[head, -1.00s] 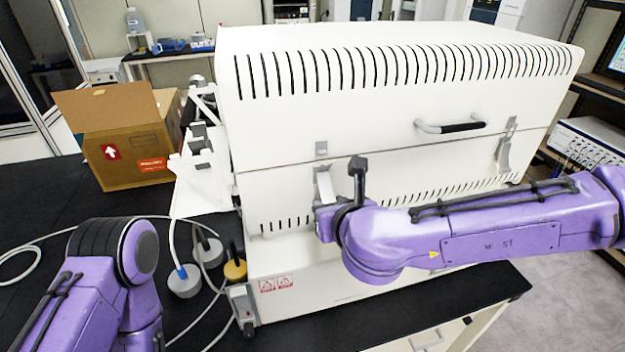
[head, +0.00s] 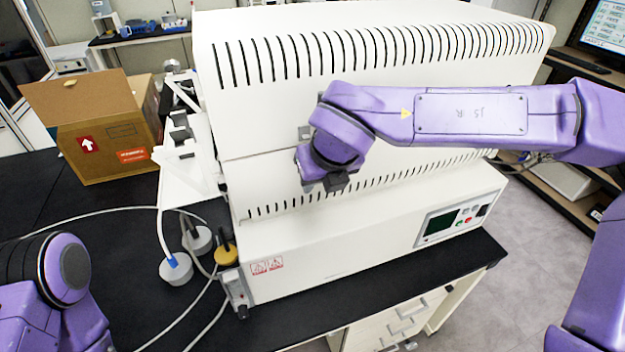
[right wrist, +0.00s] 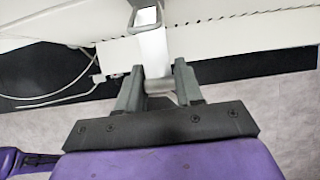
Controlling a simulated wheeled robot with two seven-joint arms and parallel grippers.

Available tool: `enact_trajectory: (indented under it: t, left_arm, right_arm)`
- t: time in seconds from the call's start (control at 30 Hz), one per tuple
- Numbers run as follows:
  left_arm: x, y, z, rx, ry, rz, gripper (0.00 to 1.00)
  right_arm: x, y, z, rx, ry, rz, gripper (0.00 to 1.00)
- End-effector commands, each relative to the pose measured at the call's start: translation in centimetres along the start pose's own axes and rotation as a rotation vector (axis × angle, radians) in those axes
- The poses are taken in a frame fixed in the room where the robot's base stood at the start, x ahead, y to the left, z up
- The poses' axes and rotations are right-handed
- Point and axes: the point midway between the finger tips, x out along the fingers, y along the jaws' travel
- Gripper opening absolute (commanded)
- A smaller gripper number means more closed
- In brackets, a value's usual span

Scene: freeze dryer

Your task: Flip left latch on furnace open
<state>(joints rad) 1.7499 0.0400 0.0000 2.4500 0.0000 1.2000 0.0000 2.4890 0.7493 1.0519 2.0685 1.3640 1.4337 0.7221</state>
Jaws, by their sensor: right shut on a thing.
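The white furnace (head: 350,240) stands on the black bench in the head view. Its left latch is mostly hidden there by my right arm; only the small grey catch (head: 304,132) on the upper half shows. In the right wrist view the latch's pale lever (right wrist: 154,52) runs down between my fingers, with a metal loop (right wrist: 147,16) at its top. My right gripper (right wrist: 158,86) is shut on the lever's end. In the head view my right gripper (head: 325,182) is against the furnace front, largely covered by its own wrist. My left gripper is out of view.
An open cardboard box (head: 105,130) stands left of the furnace. Weights (head: 177,270) and pale cables (head: 195,320) lie on the bench at the furnace's left front. The furnace's display panel (head: 455,222) is clear, below my right arm.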

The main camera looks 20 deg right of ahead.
Motion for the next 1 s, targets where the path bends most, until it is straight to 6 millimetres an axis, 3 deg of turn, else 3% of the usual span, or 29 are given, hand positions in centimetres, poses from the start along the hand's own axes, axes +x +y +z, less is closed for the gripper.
enact_trajectory:
  t: [0.4,0.43,0.5,0.83,1.0]
  left_arm:
    - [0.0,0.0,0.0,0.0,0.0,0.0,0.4]
    - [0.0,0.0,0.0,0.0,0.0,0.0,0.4]
    - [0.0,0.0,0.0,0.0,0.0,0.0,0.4]
    - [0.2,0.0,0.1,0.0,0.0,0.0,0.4]
    - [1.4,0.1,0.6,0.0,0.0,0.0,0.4]
  right_arm:
    - [-0.2,-0.1,0.2,0.002,0.004,0.0,0.0]
    - [-0.2,-0.1,0.2,0.002,0.003,0.0,0.39]
    - [-0.2,0.0,0.2,0.002,0.004,0.0,0.57]
    - [-0.4,0.0,0.1,0.002,0.004,-0.001,0.57]
    - [-3.5,0.0,0.1,0.004,-0.001,0.001,0.57]
